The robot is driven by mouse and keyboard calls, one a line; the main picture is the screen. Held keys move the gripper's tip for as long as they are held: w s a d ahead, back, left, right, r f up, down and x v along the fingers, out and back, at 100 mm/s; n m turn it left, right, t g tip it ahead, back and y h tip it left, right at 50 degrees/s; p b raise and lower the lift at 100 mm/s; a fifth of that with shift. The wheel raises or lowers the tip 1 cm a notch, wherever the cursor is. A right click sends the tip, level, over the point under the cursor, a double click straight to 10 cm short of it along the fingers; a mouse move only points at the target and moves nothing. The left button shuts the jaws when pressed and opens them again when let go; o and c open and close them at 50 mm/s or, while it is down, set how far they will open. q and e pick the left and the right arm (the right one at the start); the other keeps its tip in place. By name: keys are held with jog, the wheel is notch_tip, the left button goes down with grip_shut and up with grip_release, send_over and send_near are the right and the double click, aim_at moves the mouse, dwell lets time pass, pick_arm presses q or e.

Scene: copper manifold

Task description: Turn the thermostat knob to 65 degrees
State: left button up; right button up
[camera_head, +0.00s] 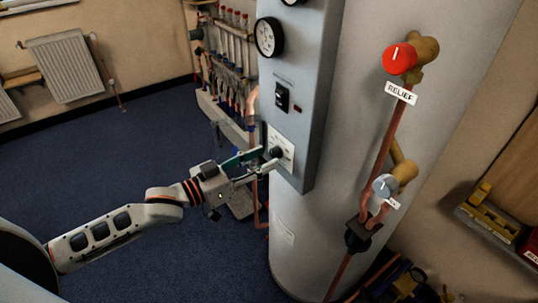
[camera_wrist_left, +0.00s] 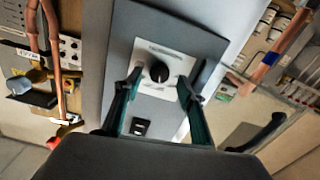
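The thermostat knob (camera_head: 277,152) is a small black round knob on a white square plate (camera_head: 289,151), low on the grey panel of the tank. In the left wrist view the knob (camera_wrist_left: 159,71) sits near the middle of its plate, under lettering too small to read. My left gripper (camera_head: 266,160) reaches the plate from the left. In the left wrist view its two fingers (camera_wrist_left: 160,86) are spread, one on each side of the knob, with visible gaps between them and it. The knob's pointer and setting cannot be read. My right gripper is not in view.
A black switch (camera_head: 282,97) and a round gauge (camera_head: 269,37) are on the panel above the knob. A red relief knob (camera_head: 399,58) and a grey knob (camera_head: 384,187) stand out on pipes at the right. A pipe manifold (camera_head: 229,70) is behind. Blue floor is clear at left.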

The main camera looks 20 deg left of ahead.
aim_at(276, 153)
pick_arm(q)
jog(key=shift+x, duration=1.3)
jog(key=shift+c, duration=0.5)
jog(key=c, duration=1)
